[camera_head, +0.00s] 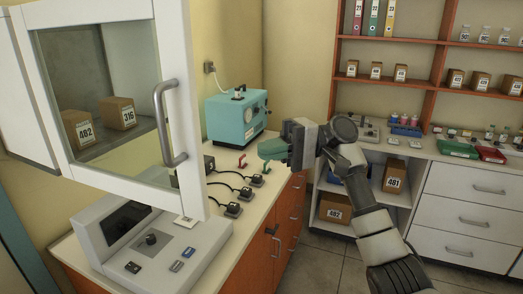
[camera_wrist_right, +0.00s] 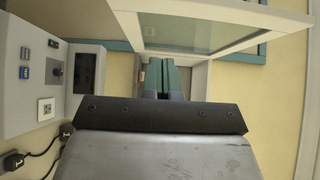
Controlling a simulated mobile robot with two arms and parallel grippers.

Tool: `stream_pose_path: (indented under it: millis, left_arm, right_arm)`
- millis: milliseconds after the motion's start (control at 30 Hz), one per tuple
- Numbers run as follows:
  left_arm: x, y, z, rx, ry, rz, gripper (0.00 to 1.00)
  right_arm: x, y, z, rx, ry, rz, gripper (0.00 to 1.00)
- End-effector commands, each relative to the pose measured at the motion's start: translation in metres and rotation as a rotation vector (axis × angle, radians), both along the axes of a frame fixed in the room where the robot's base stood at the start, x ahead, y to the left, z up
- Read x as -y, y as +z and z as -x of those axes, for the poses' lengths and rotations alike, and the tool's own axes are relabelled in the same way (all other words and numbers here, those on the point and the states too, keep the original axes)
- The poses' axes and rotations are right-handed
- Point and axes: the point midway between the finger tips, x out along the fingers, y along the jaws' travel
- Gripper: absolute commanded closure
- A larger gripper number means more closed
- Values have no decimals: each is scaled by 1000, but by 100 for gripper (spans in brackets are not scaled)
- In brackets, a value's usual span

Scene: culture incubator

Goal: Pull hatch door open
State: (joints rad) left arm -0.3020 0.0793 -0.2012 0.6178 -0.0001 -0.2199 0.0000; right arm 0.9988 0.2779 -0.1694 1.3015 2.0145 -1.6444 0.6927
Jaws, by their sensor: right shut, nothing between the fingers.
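The hatch door (camera_head: 188,75) is a white-framed glass panel at the upper left of the head view, with a grey vertical bar handle (camera_head: 165,125) near its right edge. How far it stands open is not clear. A white frame with glass (camera_wrist_right: 215,30) also crosses the top of the right wrist view. My right gripper (camera_head: 268,152) has green fingers and is shut and empty. It is to the right of the handle in the head view, apart from it. Its closed fingers show in the wrist view (camera_wrist_right: 163,78). My left gripper is not in view.
Boxes 482 (camera_head: 84,131) and 316 (camera_head: 117,113) show through the glass. Below the door is a grey control console (camera_head: 165,258). Black plugs with cables (camera_head: 232,210) and a teal device (camera_head: 236,117) share the counter. Shelves and drawers stand at the right.

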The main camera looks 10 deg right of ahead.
Motion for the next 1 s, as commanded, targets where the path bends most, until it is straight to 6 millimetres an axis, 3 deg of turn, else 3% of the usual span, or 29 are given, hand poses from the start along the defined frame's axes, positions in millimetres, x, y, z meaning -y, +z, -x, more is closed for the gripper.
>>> stream_pose_path:
  millis: [367,600,1000]
  left_arm:
    - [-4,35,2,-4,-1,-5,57]
    - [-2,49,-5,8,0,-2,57]
    - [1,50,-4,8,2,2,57]
  right_arm:
    - [-80,4,17,0,3,-1,100]
    - [-95,2,42,1,0,0,100]
    - [-99,-1,49,0,-2,0,100]
